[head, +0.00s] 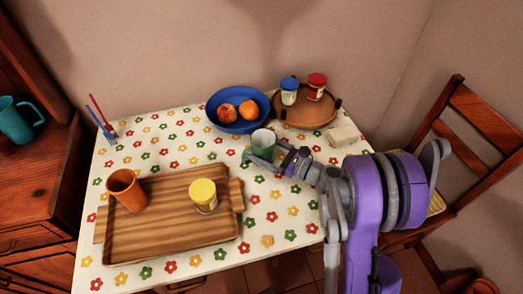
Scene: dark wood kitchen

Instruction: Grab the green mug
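The green mug (263,141) stands upright near the middle of the flowered table, just in front of the blue bowl. My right gripper (270,157) reaches in from the right and is at the mug's near right side. Its fingers are spread apart, one along the mug's near side and one toward its right. I cannot tell whether they press on the mug. The mug's lower part is partly hidden by the gripper. My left gripper is not in view.
A wooden tray (165,240) holds an orange cup (127,190) and a yellow-lidded jar (203,194). Behind the mug are a blue bowl (213,112) of fruit and a round wooden board (318,119) with two jars. A teal mug (15,122) stands on the left cabinet.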

